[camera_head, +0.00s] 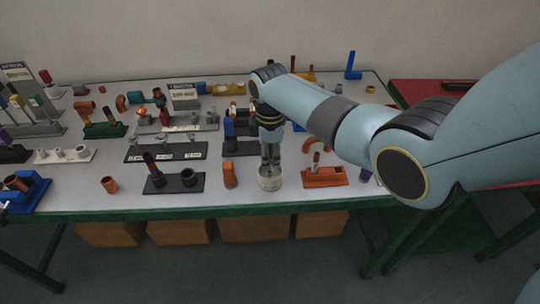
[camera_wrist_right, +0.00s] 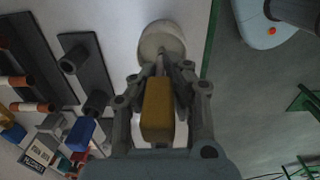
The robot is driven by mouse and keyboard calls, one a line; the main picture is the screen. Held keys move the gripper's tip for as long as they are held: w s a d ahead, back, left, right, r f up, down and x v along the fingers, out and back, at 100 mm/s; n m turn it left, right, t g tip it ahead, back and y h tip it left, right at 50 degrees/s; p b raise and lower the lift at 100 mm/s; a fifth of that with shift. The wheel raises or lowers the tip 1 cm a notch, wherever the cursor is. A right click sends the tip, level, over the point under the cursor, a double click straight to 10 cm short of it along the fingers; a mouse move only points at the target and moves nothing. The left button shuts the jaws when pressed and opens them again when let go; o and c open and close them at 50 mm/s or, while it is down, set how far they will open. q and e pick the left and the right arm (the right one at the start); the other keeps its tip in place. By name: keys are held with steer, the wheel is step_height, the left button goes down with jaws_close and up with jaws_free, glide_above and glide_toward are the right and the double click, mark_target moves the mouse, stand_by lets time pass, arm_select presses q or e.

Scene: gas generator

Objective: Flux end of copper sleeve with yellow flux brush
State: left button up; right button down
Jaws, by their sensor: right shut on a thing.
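My right gripper (camera_head: 269,165) points down at the front of the bench, over a small whitish cup (camera_head: 269,181). In the right wrist view the gripper (camera_wrist_right: 160,75) is shut on the yellow flux brush (camera_wrist_right: 158,112). The brush's far end points toward the round cup (camera_wrist_right: 162,38); whether the tip touches anything inside is hidden. A short copper sleeve (camera_head: 109,184) stands near the front edge, left of a black holder. Another copper-coloured piece (camera_head: 229,175) stands just left of the cup. I cannot tell which one the task means. My left gripper is not clearly visible.
A black holder (camera_head: 174,183) and an orange-red holder (camera_head: 324,178) flank the cup along the front edge. A blue holder (camera_head: 30,190) is at the far left. Racks of fittings crowd the bench behind. Bare bench (camera_head: 205,201) shows along the front edge.

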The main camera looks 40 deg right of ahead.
step_height(320, 180, up, 4)
steer(key=p, duration=0.3)
steer(key=shift+f, duration=0.1)
steer(key=shift+r+p, duration=0.8)
steer(key=shift+r, duration=0.3)
steer(key=shift+f, duration=0.1)
